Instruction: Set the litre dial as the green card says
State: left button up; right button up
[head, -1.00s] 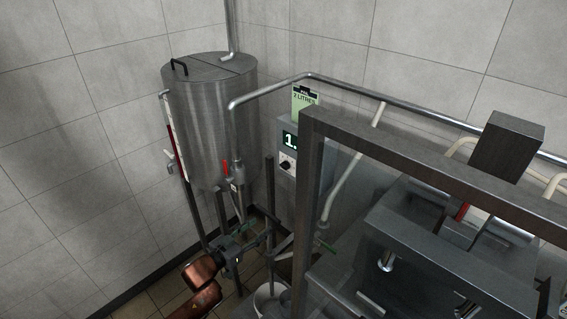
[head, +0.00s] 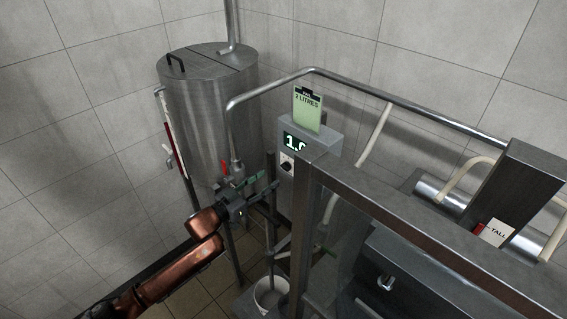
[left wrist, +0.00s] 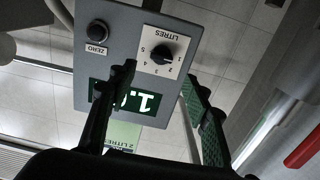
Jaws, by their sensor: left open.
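The green card (head: 308,110) stands on top of the grey control box and reads 2 LITRES. It also shows upside down in the left wrist view (left wrist: 122,136). The black litre dial (left wrist: 162,54) sits on a white plate numbered up to 5; its pointer is too small to read surely. The dial shows small in the head view (head: 287,163). The lit display (head: 295,142) reads about 1.0, with its last digit partly hidden. My left gripper (head: 268,181) is open and empty in front of the box. In the wrist view its fingertips (left wrist: 159,70) frame the dial, apparently without touching it.
A black ZERO button (left wrist: 97,33) is beside the dial. A steel tank (head: 208,105) with a red-handled valve stands left of the box. A dark frame post (head: 303,235) is close on the right, and a white bucket (head: 270,293) stands below.

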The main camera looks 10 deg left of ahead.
aim_at(283, 168)
pick_arm(q)
jog(key=x, duration=0.8)
jog(key=shift+w, duration=0.2)
jog(key=c, duration=1.2)
